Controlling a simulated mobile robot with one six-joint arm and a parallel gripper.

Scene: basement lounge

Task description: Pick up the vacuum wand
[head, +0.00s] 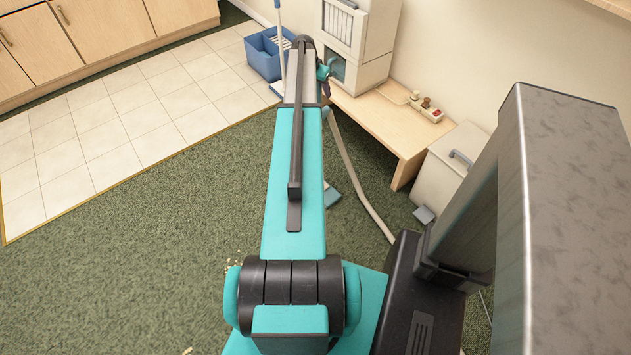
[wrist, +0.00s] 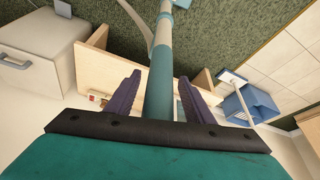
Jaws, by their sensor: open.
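The vacuum wand (wrist: 160,62) is a teal tube with a pale band. In the wrist view it runs from the top edge down between my gripper's two dark purple fingers. My gripper (wrist: 158,76) is open around the wand, with a gap showing on each side. In the head view my arm hides most of the wand. A teal floor head (head: 332,195) shows on the carpet beside my arm, and part of it shows at the top of the wrist view (wrist: 182,3). A pale hose (head: 358,184) curves down to its right.
A low wooden bench (head: 375,125) stands against the wall, bearing a white cabinet-like unit (head: 372,62) and a small tray (head: 427,109). A pale box (head: 440,172) stands right of it. A blue crate (head: 264,55) sits on the tiles. Carpet at left is mostly clear.

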